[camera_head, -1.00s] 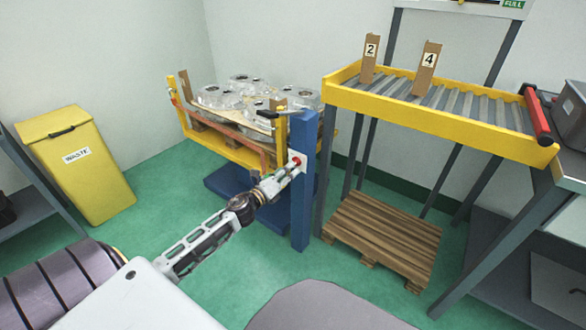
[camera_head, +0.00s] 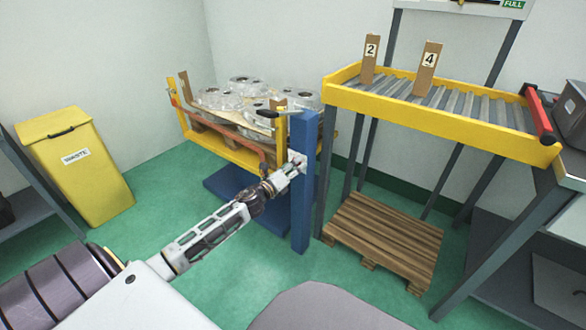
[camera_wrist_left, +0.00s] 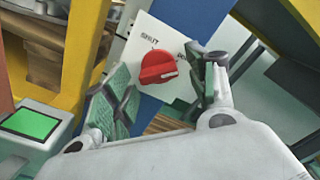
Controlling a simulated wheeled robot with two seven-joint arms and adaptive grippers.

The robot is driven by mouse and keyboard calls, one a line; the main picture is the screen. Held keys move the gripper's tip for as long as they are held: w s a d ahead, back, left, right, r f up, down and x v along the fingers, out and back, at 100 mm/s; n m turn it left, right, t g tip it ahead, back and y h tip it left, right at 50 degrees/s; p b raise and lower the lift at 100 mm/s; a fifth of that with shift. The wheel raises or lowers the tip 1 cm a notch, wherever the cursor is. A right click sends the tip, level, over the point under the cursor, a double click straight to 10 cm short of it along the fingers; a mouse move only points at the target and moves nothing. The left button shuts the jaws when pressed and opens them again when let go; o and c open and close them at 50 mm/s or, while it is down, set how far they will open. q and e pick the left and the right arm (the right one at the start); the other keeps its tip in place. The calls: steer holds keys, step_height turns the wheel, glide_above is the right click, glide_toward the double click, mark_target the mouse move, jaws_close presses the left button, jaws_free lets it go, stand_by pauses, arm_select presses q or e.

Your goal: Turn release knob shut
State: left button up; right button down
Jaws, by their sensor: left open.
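The red release knob (camera_wrist_left: 158,67) sits on a white plate (camera_wrist_left: 150,30) marked SHUT, with a second label partly hidden at the right. The knob's white mark points to the right side, not up at SHUT. My left gripper (camera_wrist_left: 162,88) is open, one green-padded finger on each side of the knob; I cannot tell whether either touches it. In the head view my left gripper (camera_head: 290,172) reaches the plate on the blue post (camera_head: 304,185) and mostly hides the knob. My right gripper is not in view.
The yellow-framed lift (camera_head: 225,152) holds clear-wrapped castings (camera_head: 230,95) left of the post. A roller table (camera_head: 440,122) with cards 2 and 4 and a pallet (camera_head: 385,235) stand at the right. A yellow waste bin (camera_head: 80,170) is at the left.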

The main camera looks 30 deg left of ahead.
arm_select(q)
steer(key=shift+c, duration=0.2)
steer(key=shift+c, duration=1.4)
steer(key=c, duration=0.7)
